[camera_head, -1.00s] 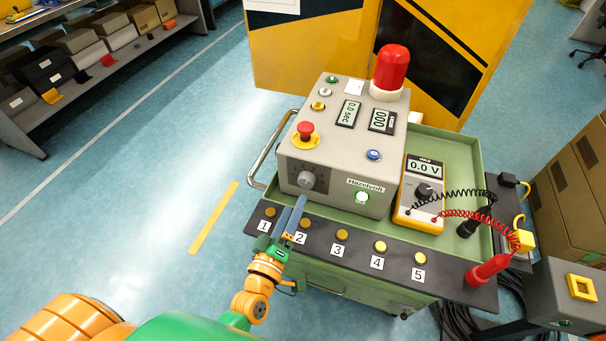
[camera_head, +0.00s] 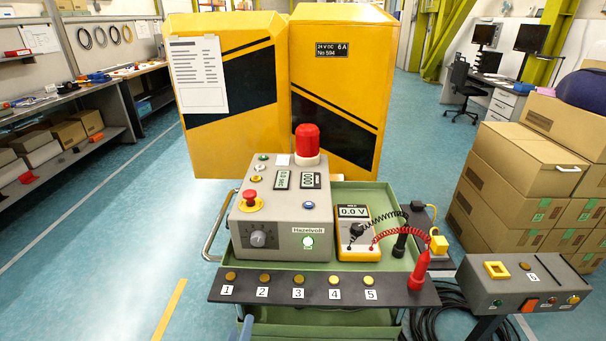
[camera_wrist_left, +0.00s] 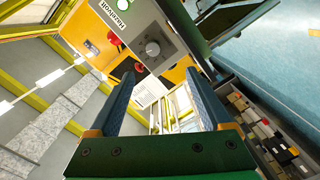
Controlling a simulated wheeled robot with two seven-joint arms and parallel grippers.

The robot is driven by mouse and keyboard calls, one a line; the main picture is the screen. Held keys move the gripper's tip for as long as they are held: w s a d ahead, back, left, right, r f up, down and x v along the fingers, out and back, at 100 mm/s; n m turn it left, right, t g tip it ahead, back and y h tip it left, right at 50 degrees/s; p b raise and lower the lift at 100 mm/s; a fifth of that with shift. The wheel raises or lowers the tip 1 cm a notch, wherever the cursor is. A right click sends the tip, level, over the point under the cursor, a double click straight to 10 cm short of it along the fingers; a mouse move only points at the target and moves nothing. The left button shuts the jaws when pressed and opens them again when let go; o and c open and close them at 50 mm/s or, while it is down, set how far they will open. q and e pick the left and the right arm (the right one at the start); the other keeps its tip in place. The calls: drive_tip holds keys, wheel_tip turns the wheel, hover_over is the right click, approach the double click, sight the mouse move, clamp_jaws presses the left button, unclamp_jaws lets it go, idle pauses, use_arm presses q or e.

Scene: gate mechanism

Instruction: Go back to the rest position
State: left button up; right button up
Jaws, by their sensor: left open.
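My left gripper (camera_wrist_left: 160,78) is open and empty in the left wrist view, its two blue fingers spread apart. In the head view only a blue finger of the left gripper (camera_head: 247,327) shows at the bottom edge, just in front of the dark strip with numbered brass contacts (camera_head: 317,293). The rest of the left arm is out of that view. The grey Hazelvolt control box (camera_head: 265,223) stands on the green cart, and its dial (camera_wrist_left: 152,49) shows in the left wrist view. My right gripper is in neither view.
A yellow multimeter (camera_head: 357,252) reading 0.0 V and a red probe (camera_head: 420,270) are at the cart's right. A grey switch box (camera_head: 525,282) stands further right. Yellow cabinets (camera_head: 340,60) are behind. The blue floor to the left is clear.

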use_arm(q)
drive_tip(key=s+f+m+g+h, duration=0.1)
drive_tip(key=s+f+m+g, duration=0.3)
drive_tip(key=f, duration=0.6)
drive_tip(key=s+f+m+g, duration=0.3)
drive_tip(key=s+f+g, duration=0.15)
drive_tip(key=f, duration=0.45)
drive_tip(key=s+a+f+m+g, duration=0.2)
drive_tip(key=s+f, duration=0.1)
drive_tip(key=s, duration=0.4)
drive_tip(key=s+a+f+m+g+y, duration=0.1)
drive_tip(key=s+f+m+g, duration=0.1)
drive_tip(key=s, duration=0.5)
drive_tip(key=s+a+f+m+g+y, duration=0.1)
drive_tip(key=s+a+f+m+g, duration=0.1)
drive_tip(key=s+f+g, duration=0.2)
drive_tip(key=s+f, duration=0.2)
drive_tip(key=s, duration=0.1)
drive_tip(key=shift+s+a+f, duration=0.2)
drive_tip(key=shift+s+a, duration=0.1)
drive_tip(key=shift+w, duration=0.1)
